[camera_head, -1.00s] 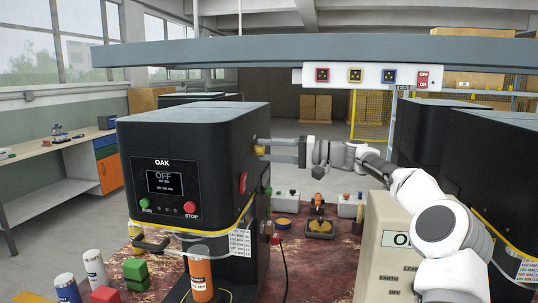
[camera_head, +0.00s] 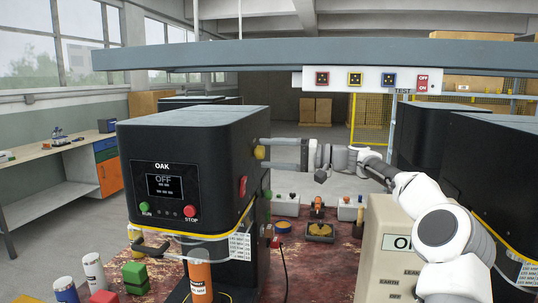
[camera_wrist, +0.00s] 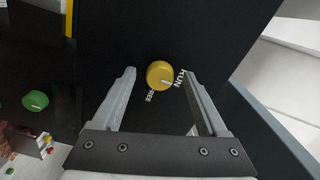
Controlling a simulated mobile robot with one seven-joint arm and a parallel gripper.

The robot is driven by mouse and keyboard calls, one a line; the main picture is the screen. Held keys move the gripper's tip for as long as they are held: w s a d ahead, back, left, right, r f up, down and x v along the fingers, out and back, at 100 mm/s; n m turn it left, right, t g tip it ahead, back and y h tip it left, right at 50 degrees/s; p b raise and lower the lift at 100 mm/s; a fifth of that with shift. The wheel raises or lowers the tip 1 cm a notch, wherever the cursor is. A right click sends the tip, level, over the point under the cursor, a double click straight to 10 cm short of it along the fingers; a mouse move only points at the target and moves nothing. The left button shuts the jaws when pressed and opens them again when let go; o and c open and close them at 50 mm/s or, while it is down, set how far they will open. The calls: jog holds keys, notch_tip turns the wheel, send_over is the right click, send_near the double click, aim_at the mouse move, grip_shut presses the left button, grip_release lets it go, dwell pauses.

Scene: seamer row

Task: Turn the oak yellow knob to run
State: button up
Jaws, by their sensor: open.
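The oak machine (camera_head: 190,140) is a black box with OAK and an OFF display on its front. Its yellow knob (camera_head: 259,152) sits on the right side face. In the wrist view the yellow knob (camera_wrist: 158,72) is round, with a white mark at its lower right edge. The mark points between the labels RUN (camera_wrist: 181,78) and FREE (camera_wrist: 149,96). My gripper (camera_head: 268,153) is open at that side face, its fingers pointing left at the knob. In the wrist view my gripper (camera_wrist: 160,73) has one finger on each side of the knob, with gaps showing.
A green knob or button (camera_wrist: 35,100) is left of the yellow knob in the wrist view. A red switch (camera_head: 243,187) is below on the machine. A beige cabinet (camera_head: 385,245) stands under my arm. An overhead beam (camera_head: 300,52) crosses above.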

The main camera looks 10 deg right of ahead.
jog(key=p+v, duration=0.1)
jog(key=v, duration=1.6)
jog(key=shift+a, duration=0.1)
